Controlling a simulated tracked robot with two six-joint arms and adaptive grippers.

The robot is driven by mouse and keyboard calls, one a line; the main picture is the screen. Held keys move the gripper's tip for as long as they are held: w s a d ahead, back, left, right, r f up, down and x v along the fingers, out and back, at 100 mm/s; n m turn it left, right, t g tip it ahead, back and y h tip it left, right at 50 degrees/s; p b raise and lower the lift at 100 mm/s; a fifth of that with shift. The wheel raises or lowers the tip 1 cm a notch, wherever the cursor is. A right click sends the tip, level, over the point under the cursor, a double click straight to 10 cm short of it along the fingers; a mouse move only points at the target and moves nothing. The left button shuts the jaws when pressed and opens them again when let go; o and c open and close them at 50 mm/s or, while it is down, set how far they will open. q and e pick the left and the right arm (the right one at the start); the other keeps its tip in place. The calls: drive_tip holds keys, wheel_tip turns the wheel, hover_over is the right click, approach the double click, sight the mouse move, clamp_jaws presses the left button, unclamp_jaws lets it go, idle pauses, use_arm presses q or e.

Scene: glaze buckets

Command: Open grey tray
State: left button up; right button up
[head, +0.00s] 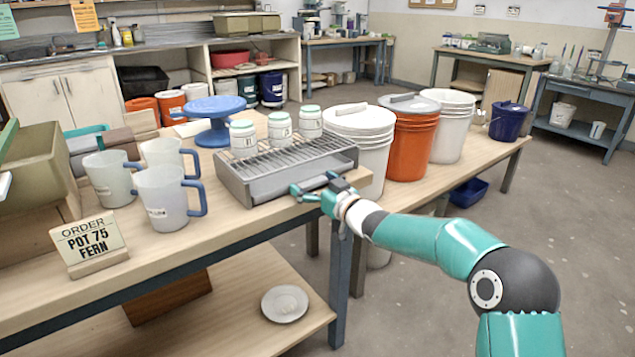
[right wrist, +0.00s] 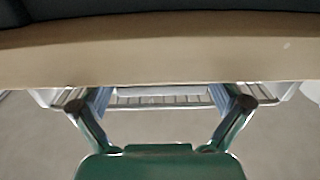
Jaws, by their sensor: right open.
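The grey tray (head: 285,183) is at the front of a low grey metal unit under a wire rack (head: 270,152), on the wooden bench. Its handle bar (head: 316,184) is on the side facing me. My right gripper (head: 315,183) is at this handle, with its fingers apart. In the right wrist view the open right gripper (right wrist: 165,104) has a finger at each side, and a pale bar (right wrist: 160,92) runs between them. I cannot tell whether the fingers touch the bar. My left gripper is not in view.
White jars with green lids (head: 280,124) stand on the rack. Lidded white (head: 360,122) and orange buckets (head: 408,140) stand behind the rack's right end. Measuring jugs (head: 166,198) and an order sign (head: 88,243) are at left. Floor is free right of the bench.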

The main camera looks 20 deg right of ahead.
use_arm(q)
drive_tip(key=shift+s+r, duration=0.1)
use_arm(e)
drive_tip(key=shift+s+r, duration=0.15)
drive_tip(key=shift+r, duration=0.15)
drive_tip(key=c, duration=1.5)
